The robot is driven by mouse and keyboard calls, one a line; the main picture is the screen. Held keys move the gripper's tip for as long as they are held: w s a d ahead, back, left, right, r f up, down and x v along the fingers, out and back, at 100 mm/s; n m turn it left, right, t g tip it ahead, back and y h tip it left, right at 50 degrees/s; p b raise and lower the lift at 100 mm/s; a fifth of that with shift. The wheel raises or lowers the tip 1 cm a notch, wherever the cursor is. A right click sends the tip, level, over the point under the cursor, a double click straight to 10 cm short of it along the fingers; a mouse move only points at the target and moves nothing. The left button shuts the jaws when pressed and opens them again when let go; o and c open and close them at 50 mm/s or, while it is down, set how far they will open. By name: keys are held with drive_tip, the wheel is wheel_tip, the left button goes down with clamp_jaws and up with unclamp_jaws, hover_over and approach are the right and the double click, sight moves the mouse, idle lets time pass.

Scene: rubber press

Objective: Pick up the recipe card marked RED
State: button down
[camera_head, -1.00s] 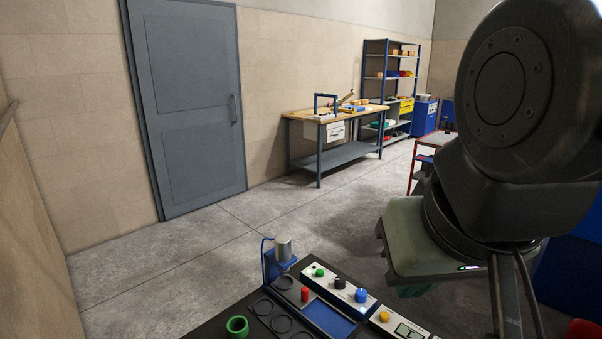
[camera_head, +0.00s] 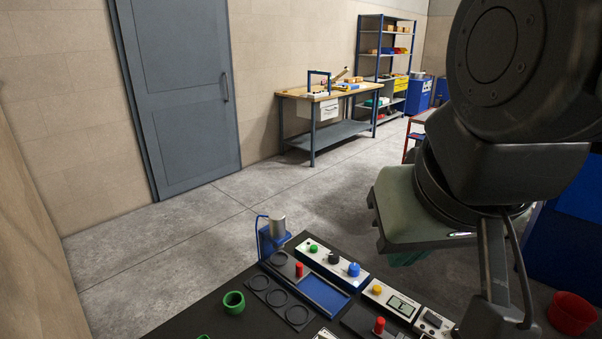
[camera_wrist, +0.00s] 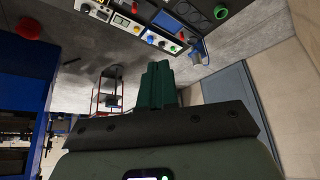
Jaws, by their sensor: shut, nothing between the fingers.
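I cannot make out a recipe card marked RED in either current view. My gripper shows in the wrist view as two dark green fingers (camera_wrist: 155,85) pressed together with nothing between them. In the head view the green fingers (camera_head: 408,258) show only partly below the pale green hand, which hangs over the floor beyond the dark bench (camera_head: 215,310). The gripper is apart from everything on the bench.
A red bin (camera_head: 572,313) stands at right. A workbench (camera_head: 330,110) stands far back.

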sight(319, 333)
idle(0.3)
drive_tip(key=c, duration=1.2)
unclamp_jaws()
drive_tip(key=shift+o, duration=0.2)
drive_tip(key=w+f+n, duration=0.1)
drive_tip(key=w, duration=0.4)
drive_tip(key=w+d+f+m+t+y, duration=0.1)
drive_tip(key=d+f+m+t+y, duration=0.15)
drive_tip(key=f+m+y, duration=1.15)
drive_tip(key=w+d+f+m+t+y, duration=0.1)
drive_tip(key=d+f+m+t, duration=0.15)
drive_tip(key=f+m, duration=1.35)
drive_tip(key=w+a+f+n, duration=0.1)
drive_tip(key=w+a, duration=0.1)
drive_tip(key=w+a+f+n, duration=0.2)
drive_tip(key=a, duration=0.1)
drive_tip(key=w+a+f+n, duration=0.1)
drive_tip(key=a+f+n, duration=0.1)
drive_tip(key=a, duration=0.1)
drive_tip(key=shift+w+a+f+g, duration=0.1)
drive_tip(key=shift+w+a+g, duration=0.15)
drive_tip(key=shift+w+g, duration=0.15)
